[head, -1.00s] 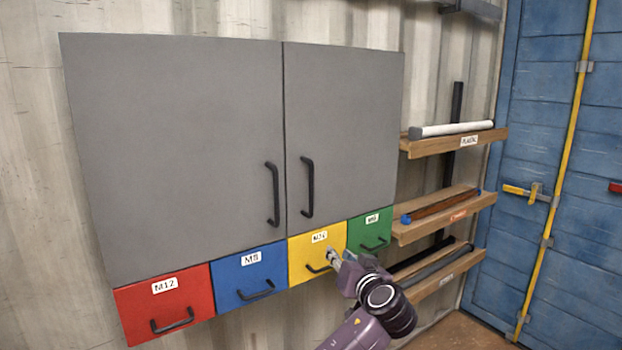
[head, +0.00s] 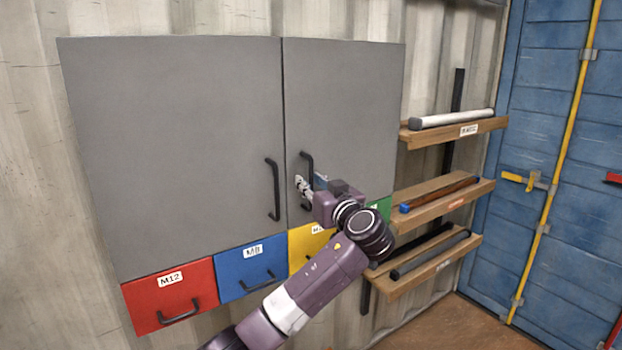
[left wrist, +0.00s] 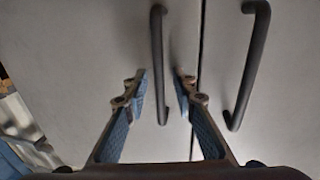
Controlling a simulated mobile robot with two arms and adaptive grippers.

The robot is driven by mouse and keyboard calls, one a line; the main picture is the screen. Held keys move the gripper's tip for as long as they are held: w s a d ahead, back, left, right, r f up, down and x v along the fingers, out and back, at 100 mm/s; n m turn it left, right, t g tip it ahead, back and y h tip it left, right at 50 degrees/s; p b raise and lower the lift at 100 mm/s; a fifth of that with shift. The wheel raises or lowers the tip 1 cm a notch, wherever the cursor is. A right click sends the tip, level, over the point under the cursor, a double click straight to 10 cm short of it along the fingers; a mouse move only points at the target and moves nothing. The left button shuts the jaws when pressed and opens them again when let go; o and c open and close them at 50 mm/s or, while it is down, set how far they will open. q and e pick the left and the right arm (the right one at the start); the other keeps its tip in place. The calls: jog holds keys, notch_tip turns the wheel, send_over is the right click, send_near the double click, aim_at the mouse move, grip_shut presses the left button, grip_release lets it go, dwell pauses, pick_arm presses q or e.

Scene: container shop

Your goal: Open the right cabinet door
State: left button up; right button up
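The grey cabinet's right door (head: 350,100) is shut, flush with the left door (head: 180,140). Its black bar handle (head: 308,160) stands upright near the seam; my gripper covers its middle. My left gripper (head: 301,186) is at this handle in the head view. In the left wrist view my left gripper (left wrist: 164,78) is open, with one fingertip on each side of the handle (left wrist: 158,50). I cannot tell whether either finger touches it. The left door's handle (left wrist: 246,65) shows to the right there. My right gripper is not in view.
Red (head: 170,297), blue (head: 250,268), yellow (head: 303,247) and green drawers sit under the doors, the green one mostly hidden by my arm. Wooden shelves (head: 450,136) with tubes are right of the cabinet. A blue container door (head: 550,130) stands far right.

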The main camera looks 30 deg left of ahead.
pick_arm(q)
jog(key=shift+c, duration=0.5)
grip_shut()
jog(key=shift+f, duration=0.1)
